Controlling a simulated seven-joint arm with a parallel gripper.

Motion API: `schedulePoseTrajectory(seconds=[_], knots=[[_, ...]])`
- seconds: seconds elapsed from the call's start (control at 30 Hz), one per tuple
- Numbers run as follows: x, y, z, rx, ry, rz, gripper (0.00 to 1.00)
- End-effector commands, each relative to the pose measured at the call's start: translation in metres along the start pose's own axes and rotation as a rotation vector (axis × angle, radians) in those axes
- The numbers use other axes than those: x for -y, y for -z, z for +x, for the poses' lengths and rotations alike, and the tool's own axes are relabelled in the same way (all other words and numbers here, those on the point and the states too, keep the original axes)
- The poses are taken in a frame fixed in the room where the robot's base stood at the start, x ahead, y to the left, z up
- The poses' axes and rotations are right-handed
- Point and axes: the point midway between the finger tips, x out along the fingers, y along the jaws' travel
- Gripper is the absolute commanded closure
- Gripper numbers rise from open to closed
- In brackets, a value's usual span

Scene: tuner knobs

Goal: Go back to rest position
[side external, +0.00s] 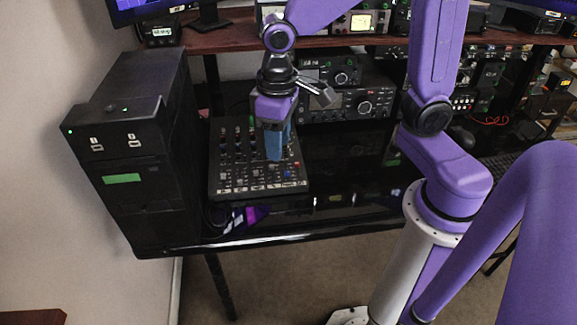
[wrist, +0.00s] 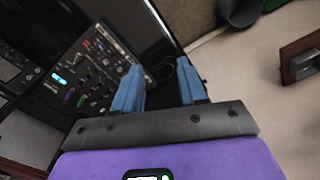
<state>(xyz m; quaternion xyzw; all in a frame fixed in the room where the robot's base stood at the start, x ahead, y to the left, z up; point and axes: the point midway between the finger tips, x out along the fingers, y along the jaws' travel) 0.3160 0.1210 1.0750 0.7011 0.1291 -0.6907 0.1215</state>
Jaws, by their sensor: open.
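My gripper (side external: 274,156) has blue fingers that point down over the right half of the knob-covered console (side external: 225,180) in the side view. It hides part of the console's knobs. In the wrist view my gripper (wrist: 160,78) shows two blue fingers spread apart with nothing between them. The console (wrist: 98,50) lies beyond and to the left of the fingers there, with several coloured knobs and a cyan light. I cannot tell how high the fingertips are above the panel.
A black tower case (side external: 130,195) stands left of the console on the glossy black desk (side external: 345,205). Radio units (side external: 350,104) stand behind it, below a wooden shelf (side external: 225,38).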

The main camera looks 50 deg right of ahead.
Motion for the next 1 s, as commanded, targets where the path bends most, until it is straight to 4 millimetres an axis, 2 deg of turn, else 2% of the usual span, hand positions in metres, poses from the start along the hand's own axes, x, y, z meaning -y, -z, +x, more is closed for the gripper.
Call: schedulePoseTrajectory(seconds=[0.03, 0.2, 0.3, 0.43, 0.63, 1.0], knots=[[0.002, -0.02, -0.003, -0.003, 0.002, -0.076, 0.58], [0.003, -0.082, -0.006, -0.007, 0.006, -0.346, 0.58], [-0.001, -0.114, -0.005, -0.008, 0.008, -0.491, 0.58], [-0.006, -0.145, -0.003, -0.01, 0.01, -0.636, 0.58], [-0.011, -0.166, 0.0, -0.01, 0.011, -0.738, 0.58], [-0.011, -0.166, 0.0, -0.01, 0.011, -0.743, 0.58]])
